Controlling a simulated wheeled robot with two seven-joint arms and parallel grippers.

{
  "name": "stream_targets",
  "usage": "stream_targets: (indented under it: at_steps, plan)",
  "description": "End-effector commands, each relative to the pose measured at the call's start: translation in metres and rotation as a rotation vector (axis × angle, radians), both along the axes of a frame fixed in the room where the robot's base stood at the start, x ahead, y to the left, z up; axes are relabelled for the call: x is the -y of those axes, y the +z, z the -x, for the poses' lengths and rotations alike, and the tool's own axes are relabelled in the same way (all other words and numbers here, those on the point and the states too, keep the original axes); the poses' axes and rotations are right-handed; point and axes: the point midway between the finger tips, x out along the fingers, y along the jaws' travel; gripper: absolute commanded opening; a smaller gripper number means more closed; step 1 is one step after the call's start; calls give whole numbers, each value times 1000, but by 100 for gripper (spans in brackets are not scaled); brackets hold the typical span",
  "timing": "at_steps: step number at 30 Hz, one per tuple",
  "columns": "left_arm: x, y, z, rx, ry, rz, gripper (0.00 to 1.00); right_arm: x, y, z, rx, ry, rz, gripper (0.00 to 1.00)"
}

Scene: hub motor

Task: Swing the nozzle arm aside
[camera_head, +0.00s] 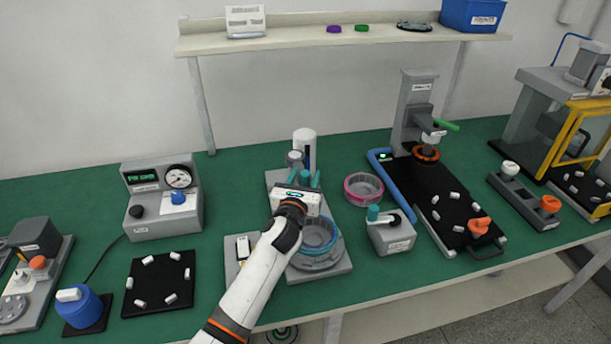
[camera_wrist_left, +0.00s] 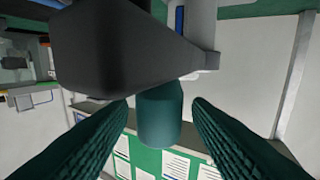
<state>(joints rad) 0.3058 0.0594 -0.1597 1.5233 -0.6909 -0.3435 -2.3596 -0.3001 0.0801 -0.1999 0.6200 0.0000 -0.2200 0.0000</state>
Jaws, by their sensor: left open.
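The dispensing station stands mid-table on a grey base (camera_head: 335,266), with a white-topped column (camera_head: 304,142) at its back. The nozzle arm is a dark grey body (camera_wrist_left: 125,50) in the left wrist view, with a teal knob (camera_wrist_left: 160,115) below it in that picture. My left gripper (camera_head: 305,181) is in front of the column. Its two ribbed teal fingers are open, one on each side of the knob, with gaps visible on both sides (camera_wrist_left: 160,125). My gripper and arm hide much of the nozzle arm in the head view. My right gripper is not in view.
A blue-rimmed round bowl (camera_head: 318,236) sits on the station base beside my arm. A pink-rimmed ring (camera_head: 363,189) and a grey box with a teal knob (camera_head: 391,236) lie to the right. A gauge box (camera_head: 163,200) and black mat (camera_head: 158,285) stand left.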

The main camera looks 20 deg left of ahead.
Motion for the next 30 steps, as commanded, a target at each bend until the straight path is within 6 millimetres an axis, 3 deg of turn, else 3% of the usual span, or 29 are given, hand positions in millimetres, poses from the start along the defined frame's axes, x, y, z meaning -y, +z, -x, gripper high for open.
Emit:
stream_targets:
  at_steps: [11, 12, 20, 30]
  plan:
    - [0, 0, -8, 0, -1, 2, 45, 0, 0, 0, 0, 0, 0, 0]
    - [0, 0, -8, 0, -1, 2, 44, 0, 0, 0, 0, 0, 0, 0]
    - [0, 0, -8, 0, -1, 2, 1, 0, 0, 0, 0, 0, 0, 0]
    - [0, -2, -10, -1, 12, 4, 0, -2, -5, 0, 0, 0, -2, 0]
